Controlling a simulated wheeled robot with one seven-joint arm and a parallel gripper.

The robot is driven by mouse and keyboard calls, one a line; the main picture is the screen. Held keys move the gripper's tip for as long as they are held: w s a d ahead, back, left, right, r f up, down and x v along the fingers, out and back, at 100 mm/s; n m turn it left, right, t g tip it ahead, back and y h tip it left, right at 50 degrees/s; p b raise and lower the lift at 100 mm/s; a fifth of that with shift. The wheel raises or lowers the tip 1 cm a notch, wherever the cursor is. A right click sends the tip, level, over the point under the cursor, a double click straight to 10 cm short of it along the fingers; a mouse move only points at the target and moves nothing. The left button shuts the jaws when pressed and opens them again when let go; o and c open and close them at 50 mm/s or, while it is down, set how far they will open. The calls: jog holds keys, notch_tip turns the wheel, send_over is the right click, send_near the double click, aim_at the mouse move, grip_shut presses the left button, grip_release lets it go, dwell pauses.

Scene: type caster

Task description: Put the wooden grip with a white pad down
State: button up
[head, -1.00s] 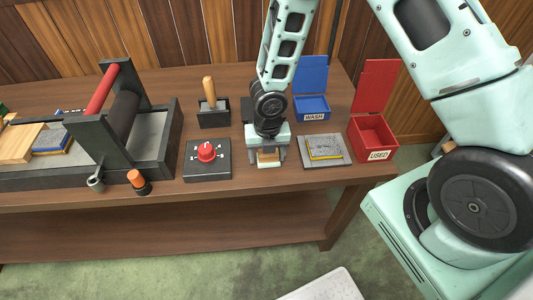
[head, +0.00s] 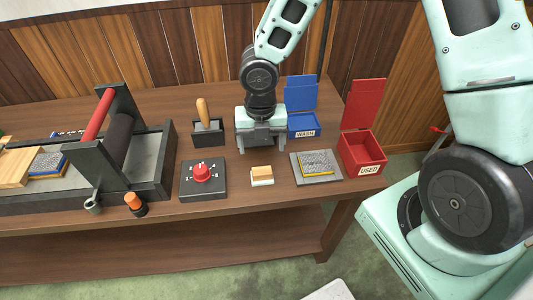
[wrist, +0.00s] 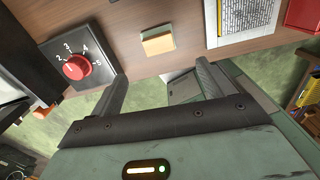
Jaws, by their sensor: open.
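The wooden grip with a white pad (head: 262,175) rests on the table near its front edge, wood side up and white pad beneath. It stands between the red-knob dial box and the grey plate. It also shows in the wrist view (wrist: 157,41), apart from the fingers. My gripper (head: 262,148) is open and empty, behind and above the grip in the head view. In the wrist view its two fingers (wrist: 160,88) are spread wide with nothing between them.
A dial box with a red knob (head: 203,175) is left of the grip. A grey plate with a printed sheet (head: 317,166) is right of it. Blue WASH (head: 303,124) and red USED (head: 362,150) bins stand further right. A black holder with a wooden handle (head: 207,130) stands behind.

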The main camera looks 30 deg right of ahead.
jog(key=s+a+r+m, duration=0.3)
jog(key=s+r+m, duration=0.5)
jog(key=s+m, duration=0.2)
jog(key=s+a+r+m, duration=0.3)
jog(key=s+r+m, duration=0.5)
jog(key=m, duration=0.6)
jog(key=shift+s+a+r+y, duration=0.15)
jog(key=shift+s+r+y, duration=0.15)
jog(key=shift+s, duration=0.6)
